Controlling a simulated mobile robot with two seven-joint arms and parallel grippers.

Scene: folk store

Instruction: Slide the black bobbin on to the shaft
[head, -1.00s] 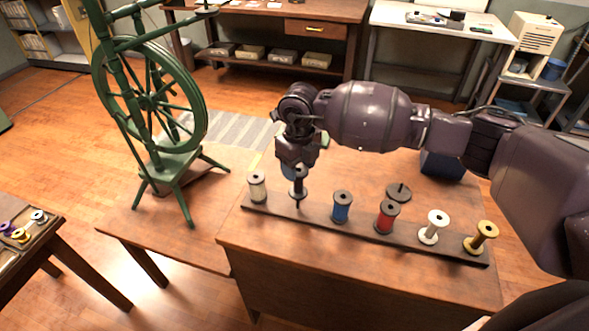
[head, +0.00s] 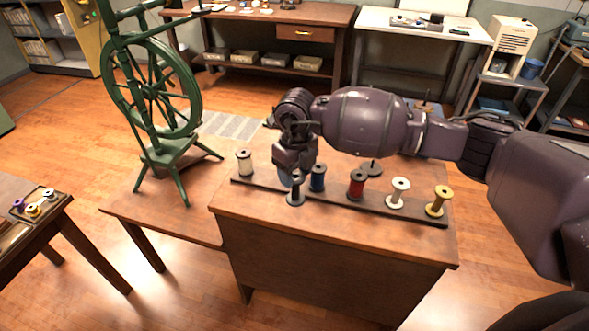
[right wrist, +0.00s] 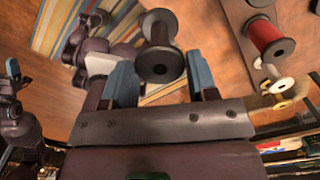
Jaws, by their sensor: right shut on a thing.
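My right gripper (head: 292,180) is shut on the black bobbin (head: 295,199), held upright just in front of the dark bobbin rack (head: 335,201). In the right wrist view the black bobbin (right wrist: 160,63) shows end-on between the blue fingertips (right wrist: 161,82). A dark round disc with a short upright pin (head: 372,168) stands behind the rack; I cannot tell if this pin is the shaft. The green spinning wheel (head: 158,95) stands to the left, its upper parts cut off by the picture's top edge.
The rack holds a cream bobbin (head: 244,163), a blue one (head: 317,178), a red one (head: 356,185), a white one (head: 398,194) and a yellow one (head: 438,202). A side table (head: 45,232) with small spools is at far left. The lower table (head: 165,208) before the wheel has free room.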

